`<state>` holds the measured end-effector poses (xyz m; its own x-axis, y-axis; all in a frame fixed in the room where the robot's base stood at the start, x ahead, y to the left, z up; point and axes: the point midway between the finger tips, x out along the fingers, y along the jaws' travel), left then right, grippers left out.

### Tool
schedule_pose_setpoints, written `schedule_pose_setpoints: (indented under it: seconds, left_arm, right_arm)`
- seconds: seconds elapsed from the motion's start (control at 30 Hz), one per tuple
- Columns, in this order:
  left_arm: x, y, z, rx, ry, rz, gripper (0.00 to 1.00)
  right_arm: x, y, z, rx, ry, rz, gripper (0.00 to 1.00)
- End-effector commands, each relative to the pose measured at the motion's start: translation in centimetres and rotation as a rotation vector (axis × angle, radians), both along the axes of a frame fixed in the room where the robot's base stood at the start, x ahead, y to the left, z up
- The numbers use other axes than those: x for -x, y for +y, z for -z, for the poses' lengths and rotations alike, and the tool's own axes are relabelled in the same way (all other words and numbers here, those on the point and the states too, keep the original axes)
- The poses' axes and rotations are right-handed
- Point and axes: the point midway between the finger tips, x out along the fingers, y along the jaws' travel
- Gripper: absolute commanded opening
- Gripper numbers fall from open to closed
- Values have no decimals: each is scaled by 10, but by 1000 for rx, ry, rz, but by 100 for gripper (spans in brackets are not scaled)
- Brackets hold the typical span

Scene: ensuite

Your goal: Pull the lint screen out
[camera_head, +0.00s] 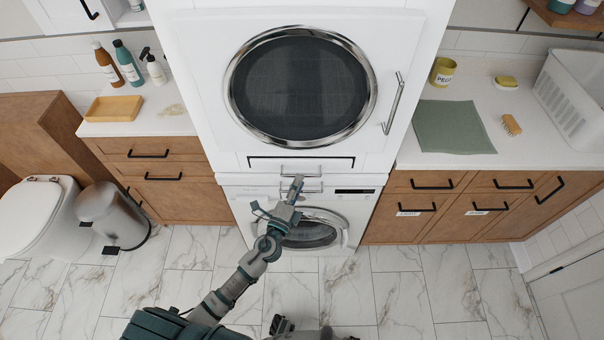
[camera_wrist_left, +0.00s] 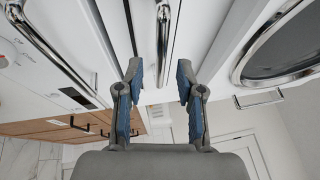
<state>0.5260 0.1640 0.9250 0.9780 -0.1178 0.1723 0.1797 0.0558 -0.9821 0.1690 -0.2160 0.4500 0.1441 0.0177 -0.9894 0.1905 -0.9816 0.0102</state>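The lint screen (camera_head: 264,163) is a narrow white front with a dark outline, just below the round dryer door. It looks closed in its slot. Its metal bar handle (camera_head: 301,169) also shows in the wrist view, where the handle (camera_wrist_left: 163,42) stands between and just beyond my fingertips. My left gripper (camera_head: 293,186) is in front of the lower edge of the dryer. In the wrist view my left gripper (camera_wrist_left: 160,72) is open and empty, with one finger on each side of the handle's line.
Below is the washer, with a drawer handle (camera_wrist_left: 50,45) close on the left in the wrist view and a round door (camera_head: 312,232). The dryer door (camera_head: 300,85) is shut, with a long handle (camera_head: 393,103) at right. Wooden cabinets flank both machines. The marble floor in front is clear.

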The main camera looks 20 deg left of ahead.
Motion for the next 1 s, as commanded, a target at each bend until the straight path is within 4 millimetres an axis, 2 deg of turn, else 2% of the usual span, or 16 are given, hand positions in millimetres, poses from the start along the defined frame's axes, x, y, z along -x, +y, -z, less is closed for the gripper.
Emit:
schedule_pose_setpoints:
  seconds: [0.1,0.2,0.57,0.7,0.73,1.0]
  left_arm:
    - [-18,-2,-5,-1,-2,-1,37]
    - [-27,-5,-6,-3,-1,0,37]
    - [-32,-7,-6,-4,0,0,37]
    - [-32,-6,-6,-3,0,-1,5]
    - [-32,-6,-6,-3,0,-1,0]
    - [-32,-3,-5,-2,2,-3,0]
  right_arm:
    - [5,-1,5,0,3,-1,40]
    - [9,-2,9,-1,4,-2,40]
    - [10,-3,12,0,6,-3,40]
    - [10,-3,12,0,6,-2,40]
    - [10,-3,12,0,6,-2,40]
    - [10,-3,12,0,5,-2,40]
